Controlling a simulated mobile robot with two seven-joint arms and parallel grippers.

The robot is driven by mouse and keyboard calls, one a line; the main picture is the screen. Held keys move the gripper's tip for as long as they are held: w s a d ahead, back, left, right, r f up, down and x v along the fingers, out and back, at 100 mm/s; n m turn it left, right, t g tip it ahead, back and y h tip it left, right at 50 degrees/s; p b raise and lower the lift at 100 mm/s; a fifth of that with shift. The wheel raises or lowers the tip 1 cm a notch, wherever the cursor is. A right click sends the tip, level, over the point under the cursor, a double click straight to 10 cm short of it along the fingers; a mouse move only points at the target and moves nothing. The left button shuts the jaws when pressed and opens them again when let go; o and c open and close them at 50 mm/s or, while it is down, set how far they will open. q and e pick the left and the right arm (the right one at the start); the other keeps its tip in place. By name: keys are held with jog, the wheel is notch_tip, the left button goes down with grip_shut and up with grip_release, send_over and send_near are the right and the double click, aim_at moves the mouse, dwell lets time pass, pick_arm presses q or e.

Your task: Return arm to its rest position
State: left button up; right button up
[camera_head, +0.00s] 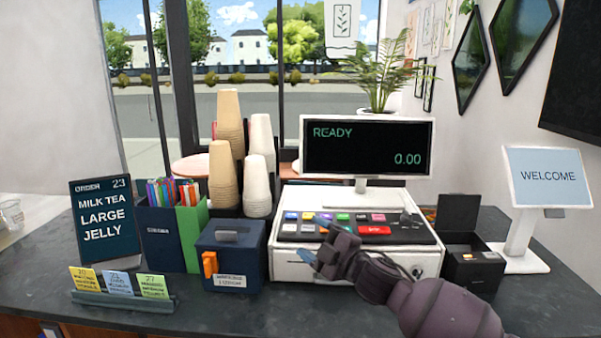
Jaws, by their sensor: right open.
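My right arm comes in from the lower right. My right gripper (316,262) is open and empty, in front of the cash register (290,262). It overlaps the register's front face and the lower edge of its keys in the picture; I cannot tell whether it touches. The register's display (368,147) stands upright behind the keys and reads READY and 0.00. My left arm and gripper do not show.
Left of the register are a dark blue box (232,262), stacked cups (223,175), a straw holder (160,240), an order sign (104,222) and a card stand (122,301). Right are a small black box (474,272) and a WELCOME screen (546,177). The counter (560,300) is bare at front right.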

jog(key=s+d+f+m+t+h+b, duration=0.1)
jog(key=s+d+f+m+t+h, duration=0.1)
jog(key=s+d+f+m+h, duration=1.25)
jog(key=s+d+f+m+g, duration=0.2)
jog(key=s+d+f, duration=0.3)
jog(key=s+f, duration=0.4)
jog(key=s+d+f+m+g, duration=0.2)
jog(key=s+d+f, duration=0.3)
jog(key=s+f, duration=0.5)
jog(key=shift+s+f+m+y+b, duration=0.2)
jog(key=shift+s+m+y+b, duration=0.15)
jog(key=shift+s+m, duration=0.5)
